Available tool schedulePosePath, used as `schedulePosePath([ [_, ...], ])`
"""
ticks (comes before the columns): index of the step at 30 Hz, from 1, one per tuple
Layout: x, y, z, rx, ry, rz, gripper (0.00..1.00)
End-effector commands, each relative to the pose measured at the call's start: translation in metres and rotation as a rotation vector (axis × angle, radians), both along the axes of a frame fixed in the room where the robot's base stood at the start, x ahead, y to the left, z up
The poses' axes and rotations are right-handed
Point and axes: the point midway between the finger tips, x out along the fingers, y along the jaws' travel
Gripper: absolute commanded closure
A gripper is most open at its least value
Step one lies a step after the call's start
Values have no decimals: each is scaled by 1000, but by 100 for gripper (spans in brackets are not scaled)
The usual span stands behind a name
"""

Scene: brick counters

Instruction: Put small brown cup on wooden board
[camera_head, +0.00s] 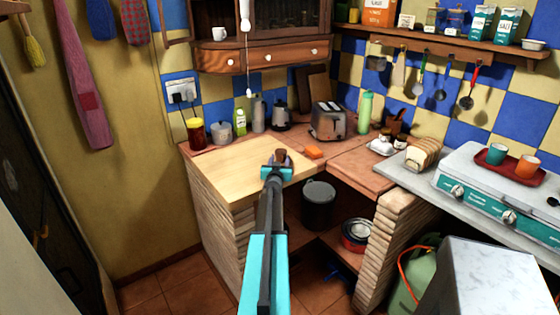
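The small brown cup (281,154) shows at the tip of my gripper (279,163), near the right side of the wooden board (228,174). The pale board lies flat on the corner counter. My arm reaches up from the bottom of the view, and the gripper's teal end hides the lower part of the cup. The cup lines up with the space between the fingers. I cannot tell whether the fingers press on it, or whether it rests on the board or is held just above it.
An orange item (314,152) lies right of the cup. A toaster (328,121), a dark kettle (280,115), bottles and a red jar (196,133) stand behind the board. A stove (480,190) with a red tray is at right. The board's left and middle are clear.

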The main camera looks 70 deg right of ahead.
Motion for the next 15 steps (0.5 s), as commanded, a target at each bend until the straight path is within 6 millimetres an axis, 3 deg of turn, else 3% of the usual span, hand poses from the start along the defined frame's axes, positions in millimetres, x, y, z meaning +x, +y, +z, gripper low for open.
schedulePosePath([
  [2,1,0,0,0,0,1,42],
  [15,1,0,4,0,-1,1,41],
])
